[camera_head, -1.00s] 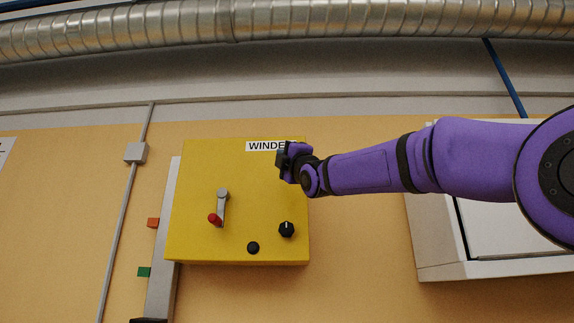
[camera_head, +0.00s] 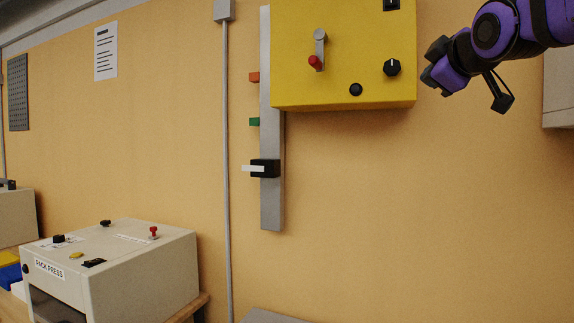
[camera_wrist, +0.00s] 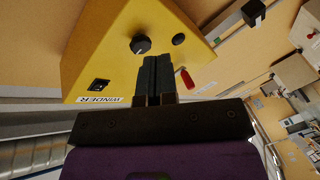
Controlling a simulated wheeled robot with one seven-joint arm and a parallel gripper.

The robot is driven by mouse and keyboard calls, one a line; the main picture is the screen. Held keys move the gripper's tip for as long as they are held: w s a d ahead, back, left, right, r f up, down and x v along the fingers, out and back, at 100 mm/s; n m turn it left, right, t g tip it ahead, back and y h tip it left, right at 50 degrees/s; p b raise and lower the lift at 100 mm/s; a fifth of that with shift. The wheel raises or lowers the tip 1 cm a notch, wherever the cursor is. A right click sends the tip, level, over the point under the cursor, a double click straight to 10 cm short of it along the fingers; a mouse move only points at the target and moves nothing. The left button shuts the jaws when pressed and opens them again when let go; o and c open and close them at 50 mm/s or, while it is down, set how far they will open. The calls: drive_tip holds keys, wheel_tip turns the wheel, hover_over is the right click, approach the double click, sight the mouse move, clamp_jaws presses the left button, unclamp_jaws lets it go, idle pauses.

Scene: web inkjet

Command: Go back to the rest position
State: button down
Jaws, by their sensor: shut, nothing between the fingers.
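My gripper (camera_head: 436,62) is at the upper right in the head view, just right of the yellow winder box and apart from it in the picture. In the wrist view my gripper (camera_wrist: 157,62) has its two dark fingers pressed together with nothing between them. The purple arm reaches in from the top right corner. The yellow winder box (camera_head: 345,85) hangs on the wall; it also shows in the wrist view (camera_wrist: 105,50), upside down, behind the fingers.
The box carries a red-tipped lever (camera_head: 318,50), a black knob (camera_head: 392,68) and a black button (camera_head: 355,90). Left of it runs a grey rail (camera_head: 272,205) with a black slider (camera_head: 265,168). A pack press (camera_head: 130,265) stands lower left. The wall below my gripper is clear.

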drive_tip(key=s+d+f+m+g, duration=0.1)
drive_tip(key=s+f+m+g, duration=0.4)
drive_tip(key=s+f, duration=0.7)
drive_tip(key=s+d+f+m+g, duration=0.1)
drive_tip(key=s+f+m+g, duration=0.5)
drive_tip(key=s+f, duration=0.7)
wheel_tip(320, 180, down, 8)
drive_tip(key=shift+d+r+g+h, duration=0.1)
drive_tip(key=shift+d+g+h, duration=0.1)
drive_tip(key=shift+g+h, duration=0.1)
